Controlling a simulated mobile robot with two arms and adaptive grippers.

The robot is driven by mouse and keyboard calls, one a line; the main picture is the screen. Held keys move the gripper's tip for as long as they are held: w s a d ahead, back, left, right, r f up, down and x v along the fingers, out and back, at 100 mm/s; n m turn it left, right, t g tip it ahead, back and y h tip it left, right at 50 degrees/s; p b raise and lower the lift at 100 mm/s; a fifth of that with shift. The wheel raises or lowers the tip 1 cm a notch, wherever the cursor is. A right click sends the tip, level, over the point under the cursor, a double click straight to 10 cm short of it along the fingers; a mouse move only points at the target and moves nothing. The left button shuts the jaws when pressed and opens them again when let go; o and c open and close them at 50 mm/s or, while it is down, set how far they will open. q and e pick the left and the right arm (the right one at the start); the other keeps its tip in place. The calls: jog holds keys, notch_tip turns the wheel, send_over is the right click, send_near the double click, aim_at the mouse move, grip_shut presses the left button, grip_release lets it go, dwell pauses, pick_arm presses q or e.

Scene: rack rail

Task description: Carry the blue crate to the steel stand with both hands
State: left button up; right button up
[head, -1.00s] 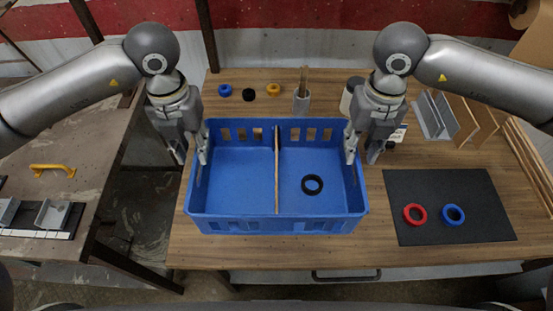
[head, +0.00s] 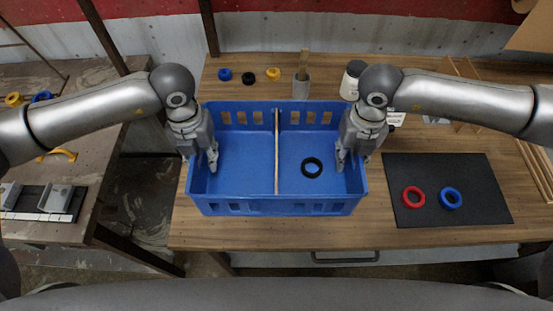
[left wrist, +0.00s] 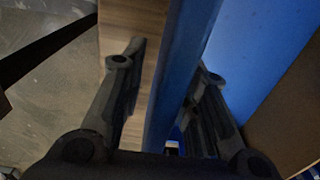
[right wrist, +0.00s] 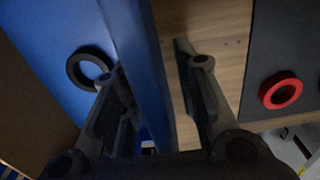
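The blue crate (head: 277,207) stands on the wooden table, split by a thin upright divider (head: 277,150). A black ring (head: 312,167) lies in its right compartment. My left gripper (head: 203,167) is at the crate's left end wall, one finger inside and one outside. In the left wrist view the wall (left wrist: 178,75) runs between the open fingers, with a gap beside it. My right gripper (head: 350,165) straddles the right end wall (right wrist: 145,75) in the same way, also open. I cannot make out for certain which thing is the steel stand.
A black mat (head: 475,213) with a red ring (head: 413,197) and a blue ring (head: 451,198) lies right of the crate. A separate bench (head: 70,205) with brackets stands left, across a floor gap.

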pick_arm(q)
jog(key=shift+f, duration=0.45)
pick_arm(e)
jog(key=shift+f, duration=0.45)
pick_arm(q)
grip_shut()
pick_arm(e)
grip_shut()
